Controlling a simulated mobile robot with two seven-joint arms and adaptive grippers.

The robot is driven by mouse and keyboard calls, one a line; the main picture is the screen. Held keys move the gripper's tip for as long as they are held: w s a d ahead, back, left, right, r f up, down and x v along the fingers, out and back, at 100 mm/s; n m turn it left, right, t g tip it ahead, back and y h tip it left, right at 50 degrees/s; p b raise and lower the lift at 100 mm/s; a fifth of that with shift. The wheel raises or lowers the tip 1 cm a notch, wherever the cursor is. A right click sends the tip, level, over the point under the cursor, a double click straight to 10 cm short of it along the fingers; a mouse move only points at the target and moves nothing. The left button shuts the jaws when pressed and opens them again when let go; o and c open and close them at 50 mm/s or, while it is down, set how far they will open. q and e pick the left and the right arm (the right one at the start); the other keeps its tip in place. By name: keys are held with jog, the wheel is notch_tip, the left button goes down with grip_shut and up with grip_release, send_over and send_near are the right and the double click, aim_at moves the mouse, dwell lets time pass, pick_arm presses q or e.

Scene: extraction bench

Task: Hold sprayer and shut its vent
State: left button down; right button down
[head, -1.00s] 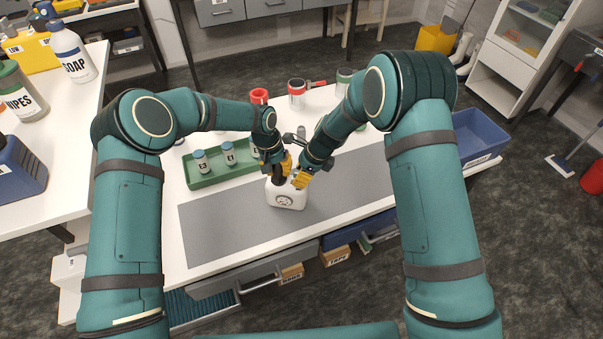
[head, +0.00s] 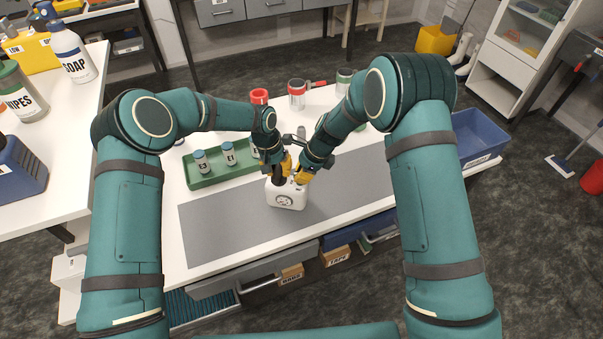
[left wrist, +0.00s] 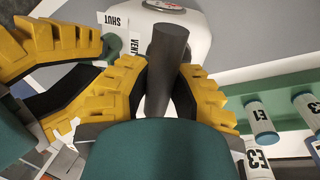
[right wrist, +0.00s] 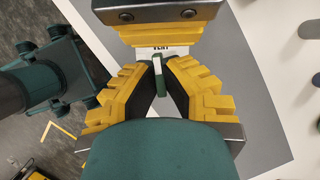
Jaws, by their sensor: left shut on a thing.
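The white sprayer (head: 287,198) stands upright on the grey mat. My left gripper (head: 281,170) is shut on its dark upright neck (left wrist: 166,65), seen between the yellow fingers in the left wrist view. My right gripper (head: 302,178) is at the vent side. In the right wrist view its fingertips are close on both sides of the green lever (right wrist: 159,76). I cannot tell whether they press on it.
A green rack (head: 215,178) with labelled bottles stands behind and left of the sprayer. Red-banded jars (head: 297,92) are at the back. The grey mat (head: 345,187) is clear to the right. An open drawer (head: 255,285) sticks out below the front edge.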

jog(key=shift+n+g, duration=0.9)
jog(key=shift+n, duration=1.3)
jog(key=c, duration=1.1)
grip_release()
jog(key=shift+w, duration=0.1)
jog(key=shift+r, duration=0.1)
jog(key=v, duration=1.1)
jog(key=shift+w+r, duration=0.1)
jog(key=shift+r, duration=0.25)
